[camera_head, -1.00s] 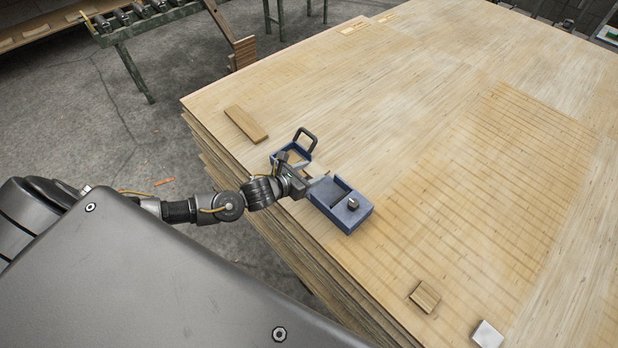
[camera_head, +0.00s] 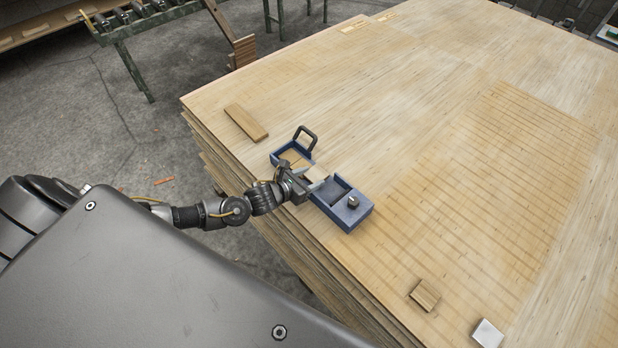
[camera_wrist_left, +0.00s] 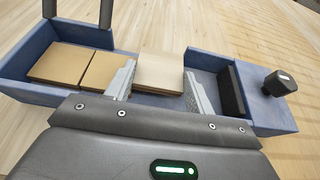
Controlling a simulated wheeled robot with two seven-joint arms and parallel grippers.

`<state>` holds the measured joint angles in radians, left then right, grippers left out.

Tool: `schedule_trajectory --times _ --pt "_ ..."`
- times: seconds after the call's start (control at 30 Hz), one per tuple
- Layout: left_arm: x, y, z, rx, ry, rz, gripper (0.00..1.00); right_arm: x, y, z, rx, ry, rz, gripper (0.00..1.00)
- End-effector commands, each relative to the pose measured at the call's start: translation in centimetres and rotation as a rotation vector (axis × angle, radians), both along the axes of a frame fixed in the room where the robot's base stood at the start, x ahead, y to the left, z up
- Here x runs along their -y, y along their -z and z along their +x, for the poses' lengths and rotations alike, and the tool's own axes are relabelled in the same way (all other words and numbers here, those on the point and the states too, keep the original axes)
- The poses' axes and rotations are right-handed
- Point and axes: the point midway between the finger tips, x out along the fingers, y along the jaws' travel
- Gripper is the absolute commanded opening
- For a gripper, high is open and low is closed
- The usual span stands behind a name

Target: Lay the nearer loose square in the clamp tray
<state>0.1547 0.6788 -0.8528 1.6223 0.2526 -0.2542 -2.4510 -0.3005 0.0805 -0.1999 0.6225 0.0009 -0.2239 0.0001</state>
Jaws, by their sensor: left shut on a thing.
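The blue clamp tray (camera_head: 340,222) lies near the left edge of the veneer stack, with a dark handle (camera_head: 306,138) at its far end and a knobbed block (camera_head: 353,203) at its near end. In the left wrist view, two tan squares (camera_wrist_left: 60,63) (camera_wrist_left: 101,72) lie side by side in its left part. My left gripper (camera_wrist_left: 160,84) is shut on a pale square (camera_wrist_left: 162,68), held over the tray's middle, between the tan squares and the dark pad (camera_wrist_left: 231,92). Whether it touches the tray floor is hidden. My right gripper is not in view.
A wood strip (camera_head: 246,123) lies left of the tray. A brown block (camera_head: 425,295) and a pale grey block (camera_head: 487,334) lie near the front edge. The stack top (camera_head: 430,120) right of the tray is clear. A roller stand (camera_head: 140,22) stands beyond.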

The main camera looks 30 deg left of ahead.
Motion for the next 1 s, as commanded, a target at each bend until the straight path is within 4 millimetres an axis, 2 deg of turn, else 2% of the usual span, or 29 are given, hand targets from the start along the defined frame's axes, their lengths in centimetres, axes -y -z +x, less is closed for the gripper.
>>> schedule_trajectory --times 0.03,0.1,0.13,0.3,0.7,0.87,0.9,1.0 --pt "0.0 0.6 -0.2 -0.009 0.001 0.006 0.25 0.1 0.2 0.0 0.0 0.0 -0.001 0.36" --pt "0.0 0.6 -0.3 -0.01 0.002 0.006 0.25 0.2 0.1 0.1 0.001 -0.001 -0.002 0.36" --pt "0.0 0.6 -0.3 -0.011 0.002 0.007 0.55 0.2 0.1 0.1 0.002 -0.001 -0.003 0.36" --pt "0.1 0.8 -0.4 -0.015 0.004 0.008 0.76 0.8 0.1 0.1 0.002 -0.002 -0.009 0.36" --pt "0.2 1.0 -0.7 -0.022 0.008 0.01 0.76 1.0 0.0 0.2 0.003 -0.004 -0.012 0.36" --pt "0.2 -0.8 -0.7 -0.019 0.008 0.009 0.76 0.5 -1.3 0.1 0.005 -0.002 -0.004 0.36" --pt "-0.2 -0.4 -1.4 -0.021 0.008 0.011 0.76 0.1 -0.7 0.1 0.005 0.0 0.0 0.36" --pt "-0.9 -1.4 -3.2 -0.018 0.006 0.01 0.76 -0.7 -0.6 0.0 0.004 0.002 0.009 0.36"
